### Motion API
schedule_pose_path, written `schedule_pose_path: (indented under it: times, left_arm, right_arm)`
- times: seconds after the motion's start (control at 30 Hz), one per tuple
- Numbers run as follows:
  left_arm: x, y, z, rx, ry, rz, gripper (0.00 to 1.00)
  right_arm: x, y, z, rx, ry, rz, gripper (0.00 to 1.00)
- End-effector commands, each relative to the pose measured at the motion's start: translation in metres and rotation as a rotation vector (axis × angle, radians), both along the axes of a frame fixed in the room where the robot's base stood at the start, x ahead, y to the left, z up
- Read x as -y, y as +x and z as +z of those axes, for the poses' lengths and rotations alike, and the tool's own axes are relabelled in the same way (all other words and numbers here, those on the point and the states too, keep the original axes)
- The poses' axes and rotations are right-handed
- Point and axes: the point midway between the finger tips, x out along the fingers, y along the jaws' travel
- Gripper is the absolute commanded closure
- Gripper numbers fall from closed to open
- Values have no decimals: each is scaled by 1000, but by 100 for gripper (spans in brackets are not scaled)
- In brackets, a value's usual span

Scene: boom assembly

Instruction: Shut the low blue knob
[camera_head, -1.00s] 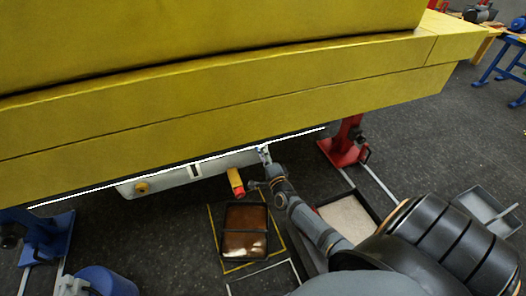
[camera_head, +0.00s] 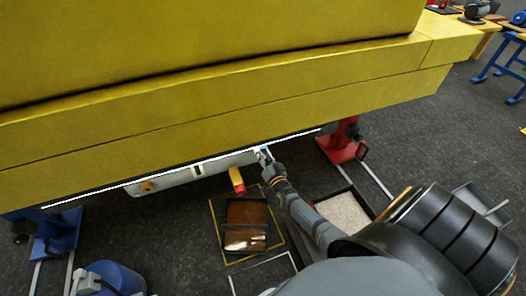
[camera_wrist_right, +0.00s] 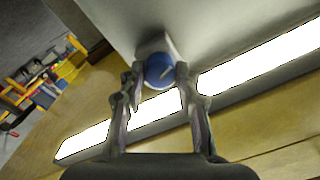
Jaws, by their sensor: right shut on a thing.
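The blue knob (camera_wrist_right: 159,70) is a round ball on a grey-white mount under the yellow boom (camera_head: 230,95). In the right wrist view my right gripper (camera_wrist_right: 160,82) has one finger on each side of the knob and is shut on it. In the head view my right gripper (camera_head: 266,155) reaches up to the right end of the pale panel (camera_head: 190,172) beneath the boom. The knob is mostly hidden there by the fingers. My left gripper is not in view.
A red and yellow part (camera_head: 237,181) hangs from the panel left of my right gripper. A yellow knob (camera_head: 148,187) sits farther left. A red stand (camera_head: 342,145) and a blue stand (camera_head: 48,235) are under the boom. Trays (camera_head: 246,222) lie on the floor.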

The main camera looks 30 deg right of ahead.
Motion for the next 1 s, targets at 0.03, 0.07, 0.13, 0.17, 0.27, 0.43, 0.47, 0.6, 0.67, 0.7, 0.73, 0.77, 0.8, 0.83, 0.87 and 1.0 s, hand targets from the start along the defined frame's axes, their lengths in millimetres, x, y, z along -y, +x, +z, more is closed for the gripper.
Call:
schedule_pose_path:
  times: [0.03, 0.07, 0.13, 0.17, 0.27, 0.43, 0.47, 0.6, 0.67, 0.7, 0.73, 0.77, 0.8, 0.83, 0.87, 1.0]
  left_arm:
    - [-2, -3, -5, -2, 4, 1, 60]
    - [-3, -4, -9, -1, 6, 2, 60]
    - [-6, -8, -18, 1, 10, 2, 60]
    - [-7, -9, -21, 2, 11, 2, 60]
    - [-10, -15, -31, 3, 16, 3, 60]
    - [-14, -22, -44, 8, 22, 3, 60]
    - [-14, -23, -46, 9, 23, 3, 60]
    - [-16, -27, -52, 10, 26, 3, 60]
    - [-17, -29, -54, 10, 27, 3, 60]
    - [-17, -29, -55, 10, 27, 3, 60]
    - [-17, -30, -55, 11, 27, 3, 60]
    - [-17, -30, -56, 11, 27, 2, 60]
    - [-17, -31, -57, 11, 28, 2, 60]
    - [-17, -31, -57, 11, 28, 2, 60]
    - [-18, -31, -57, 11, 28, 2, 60]
    - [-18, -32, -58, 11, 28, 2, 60]
  right_arm:
    - [0, -1, 1, -14, -38, 0, 99]
    - [0, -1, 1, -21, -64, 0, 99]
    - [0, 0, 1, -34, -120, 0, 99]
    - [0, 0, 1, -39, -144, 1, 99]
    - [0, -1, 0, -56, -214, 0, 99]
    - [0, -1, -1, -80, -311, 1, 99]
    - [0, -1, -1, -83, -324, 0, 99]
    - [0, -1, -1, -93, -374, 0, 99]
    - [0, -1, -1, -96, -388, 0, 99]
    - [0, -1, -1, -99, -396, 1, 99]
    - [0, -1, -1, -100, -401, 1, 99]
    - [0, -1, -1, -101, -406, 1, 99]
    - [0, -1, -1, -102, -411, 0, 99]
    - [0, -1, -1, -103, -414, 0, 99]
    - [0, -1, -2, -103, -416, 0, 99]
    - [0, -1, -2, -105, -419, 1, 99]
